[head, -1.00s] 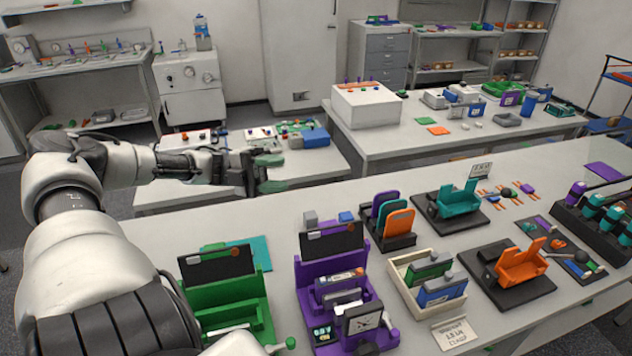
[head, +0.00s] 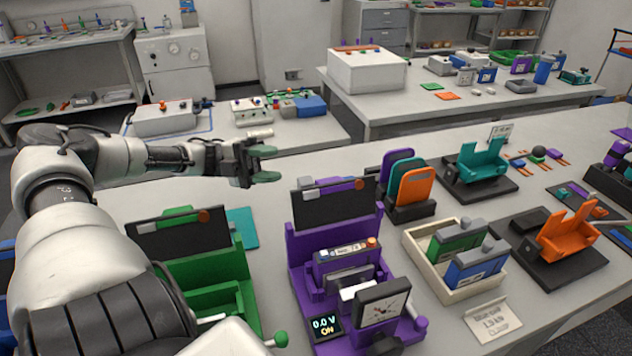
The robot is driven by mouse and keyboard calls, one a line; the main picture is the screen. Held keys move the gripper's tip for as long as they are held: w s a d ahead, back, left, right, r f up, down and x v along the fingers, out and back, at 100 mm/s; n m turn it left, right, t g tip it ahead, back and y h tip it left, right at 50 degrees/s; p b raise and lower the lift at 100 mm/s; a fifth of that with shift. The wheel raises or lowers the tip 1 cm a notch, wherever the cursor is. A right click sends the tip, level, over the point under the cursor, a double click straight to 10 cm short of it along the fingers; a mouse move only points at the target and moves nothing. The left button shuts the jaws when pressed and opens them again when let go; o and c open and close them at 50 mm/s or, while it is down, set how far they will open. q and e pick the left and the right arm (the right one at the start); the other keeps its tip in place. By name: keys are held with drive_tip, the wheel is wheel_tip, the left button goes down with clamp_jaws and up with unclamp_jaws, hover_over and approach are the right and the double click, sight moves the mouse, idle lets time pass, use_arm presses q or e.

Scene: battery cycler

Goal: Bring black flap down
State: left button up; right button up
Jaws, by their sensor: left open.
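A purple battery cycler (head: 303,262) stands on the near bench with its black flap (head: 335,207) raised and tilted back. A battery with an orange end (head: 347,250) lies in it, above a dial gauge and a display reading 0.0 V ON. A green cycler (head: 212,270) to its left also has a raised black flap (head: 178,237), partly hidden by my left arm. My left gripper (head: 265,164) is open and empty, with green fingertips. In the picture it is above and left of the purple cycler's flap, apart from it. My right gripper is out of view.
A rack of purple, teal and orange plates (head: 408,205) stands right of the purple flap. A cream tray (head: 425,262) holds green and blue batteries. Teal (head: 480,165) and orange (head: 568,236) cradles stand further right.

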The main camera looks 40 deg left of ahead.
sight(317, 182)
use_arm(q)
drive_tip(key=w+d+b, duration=0.1)
drive_tip(key=d, duration=0.2)
drive_tip(key=w+d+b, duration=0.1)
drive_tip(key=d, duration=0.2)
drive_tip(key=w+d+f+b, duration=0.1)
drive_tip(key=d, duration=0.3)
drive_tip(key=shift+w, duration=0.2)
drive_tip(key=shift+r, duration=0.1)
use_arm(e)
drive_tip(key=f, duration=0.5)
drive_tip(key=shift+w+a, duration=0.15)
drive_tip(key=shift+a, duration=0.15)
use_arm(q)
clamp_jaws()
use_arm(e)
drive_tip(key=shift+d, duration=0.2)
